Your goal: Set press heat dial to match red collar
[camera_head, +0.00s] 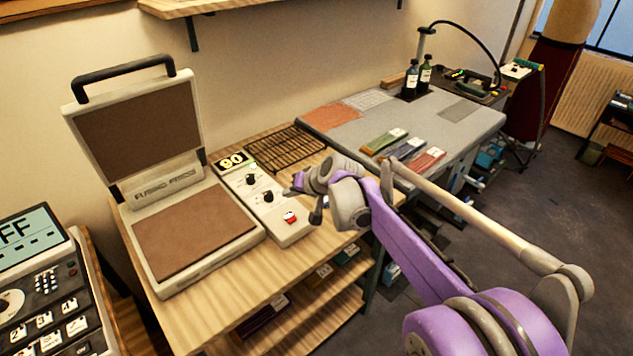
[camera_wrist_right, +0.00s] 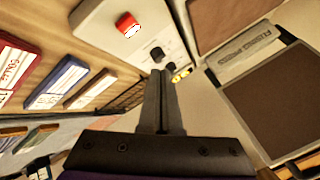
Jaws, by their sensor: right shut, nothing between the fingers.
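The fusing press (camera_head: 190,185) stands open. Its control panel (camera_head: 290,234) has a lit yellow 90 display (camera_head: 231,161), an upper black dial (camera_head: 251,179), a lower black dial (camera_head: 268,196) and a red button (camera_head: 290,217). Which dial sets heat is too small to read. My right gripper (camera_head: 291,191) is shut and empty, just right of the panel. In the right wrist view its fingers (camera_wrist_right: 162,75) point toward the dials, overlapping them in the picture; contact cannot be told. A red piece with a white label (camera_head: 427,159) lies on the grey table; I cannot tell whether it is the collar.
A dark wire rack (camera_head: 275,146) lies behind the gripper. The right wrist view shows red (camera_wrist_right: 12,72), blue (camera_wrist_right: 55,82) and brown (camera_wrist_right: 90,89) labelled cards on wood. The grey table (camera_head: 470,118) adjoins. A keypad machine (camera_head: 45,290) stands at lower left.

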